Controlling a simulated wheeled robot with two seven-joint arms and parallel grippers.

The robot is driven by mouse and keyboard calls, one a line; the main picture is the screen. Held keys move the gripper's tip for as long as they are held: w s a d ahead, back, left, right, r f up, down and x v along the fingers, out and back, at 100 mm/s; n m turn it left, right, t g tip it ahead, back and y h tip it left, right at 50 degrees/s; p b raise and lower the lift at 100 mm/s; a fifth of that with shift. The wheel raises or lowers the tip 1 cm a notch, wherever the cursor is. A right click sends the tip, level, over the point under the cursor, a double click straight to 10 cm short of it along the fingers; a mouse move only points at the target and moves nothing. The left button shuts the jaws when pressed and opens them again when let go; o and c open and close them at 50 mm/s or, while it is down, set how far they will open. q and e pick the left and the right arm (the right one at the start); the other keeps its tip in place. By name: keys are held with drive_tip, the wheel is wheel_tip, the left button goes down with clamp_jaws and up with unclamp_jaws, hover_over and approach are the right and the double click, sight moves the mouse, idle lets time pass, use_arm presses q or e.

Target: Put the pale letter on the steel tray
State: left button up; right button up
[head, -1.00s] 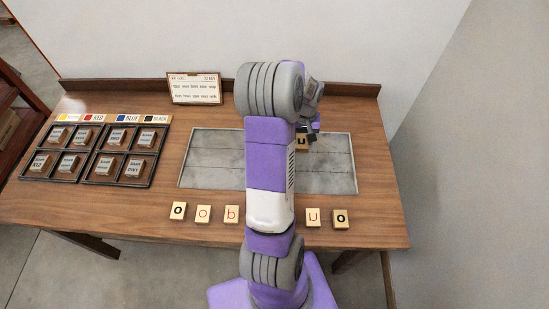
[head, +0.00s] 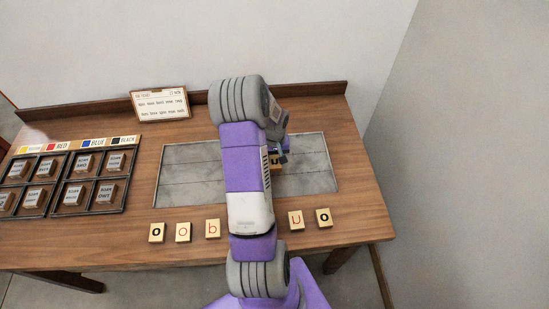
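The steel tray (head: 190,180) is a flat grey panel set in the wooden table. A pale tile with a dark "u" (head: 277,163) is over the right half of the tray, partly hidden by my arm and fingers. My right gripper (head: 281,157) is at the tile and appears shut on it; the fingertips are small and partly covered. I cannot tell whether the tile touches the tray. My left gripper is not in view.
Along the front lie pale tiles: a black "o" (head: 156,232), red letters (head: 182,232) and another black "o" (head: 323,217). A dark sorting rack (head: 130,180) stands left, a word card (head: 160,104) at the back. My arm hides the tray's middle.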

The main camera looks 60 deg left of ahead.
sight(274, 160)
use_arm(q)
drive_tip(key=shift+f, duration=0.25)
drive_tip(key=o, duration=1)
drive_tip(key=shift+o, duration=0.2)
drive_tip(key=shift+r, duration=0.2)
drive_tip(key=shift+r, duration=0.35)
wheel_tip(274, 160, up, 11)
drive_tip(key=p, duration=0.2)
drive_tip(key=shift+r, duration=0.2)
